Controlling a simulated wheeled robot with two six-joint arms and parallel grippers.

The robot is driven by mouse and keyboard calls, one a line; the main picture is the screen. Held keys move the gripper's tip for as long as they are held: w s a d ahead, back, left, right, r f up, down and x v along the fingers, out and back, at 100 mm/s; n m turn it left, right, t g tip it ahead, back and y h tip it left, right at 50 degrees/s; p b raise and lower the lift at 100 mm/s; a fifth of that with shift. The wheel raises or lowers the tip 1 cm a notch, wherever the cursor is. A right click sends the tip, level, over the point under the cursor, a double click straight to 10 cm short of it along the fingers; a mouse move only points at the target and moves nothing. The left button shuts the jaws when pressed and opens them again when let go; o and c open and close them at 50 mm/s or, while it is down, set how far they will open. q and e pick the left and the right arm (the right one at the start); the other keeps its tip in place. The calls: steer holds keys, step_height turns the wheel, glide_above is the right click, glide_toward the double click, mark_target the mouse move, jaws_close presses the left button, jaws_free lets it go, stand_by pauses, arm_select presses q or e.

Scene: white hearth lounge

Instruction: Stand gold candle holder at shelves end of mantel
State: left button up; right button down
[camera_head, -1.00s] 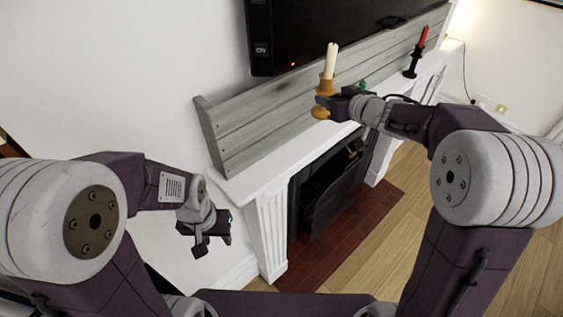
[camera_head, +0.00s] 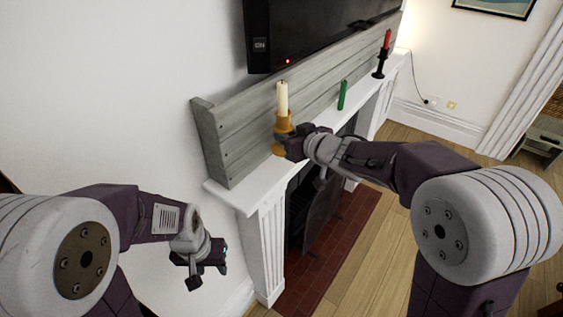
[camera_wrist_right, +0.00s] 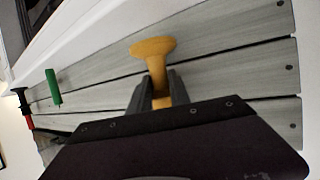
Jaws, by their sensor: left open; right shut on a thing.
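The gold candle holder (camera_head: 284,122) carries a cream candle (camera_head: 282,98) and stands upright in the grip of my right gripper (camera_head: 291,141). In the right wrist view the gold holder (camera_wrist_right: 153,50) sits between the two dark fingers of my right gripper (camera_wrist_right: 160,88). The white mantel (camera_head: 240,187) runs along the wall; the holder is over or near its front edge toward the near end, and I cannot tell if its base touches. My left gripper (camera_head: 208,268) is open and empty, low in front of the wall, left of the fireplace.
A grey plank board (camera_head: 225,140) backs the mantel, with a television (camera_head: 310,35) above. A green candle (camera_head: 342,95) and a red candle in a black holder (camera_head: 381,62) stand farther along the mantel. The mantel's near end (camera_head: 225,195) is clear.

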steer(key=shift+s+a+f, duration=0.1)
steer(key=shift+a+f, duration=0.1)
steer(key=shift+f, duration=0.25)
steer(key=f+b, duration=0.3)
steer(key=shift+s+a+f, duration=0.15)
steer(key=shift+a+f, duration=0.15)
steer(key=shift+f, duration=0.1)
steer(key=shift+d, duration=0.15)
arm_select(q)
steer(key=f, duration=0.3)
steer(key=shift+w+d+f, duration=0.15)
steer(key=shift+d+f, duration=0.05)
steer(key=shift+f, duration=0.1)
steer(key=shift+f, duration=0.1)
arm_select(e)
steer(key=shift+f, duration=0.1)
steer(key=shift+f, duration=0.15)
steer(key=c, duration=1.2)
jaws_free()
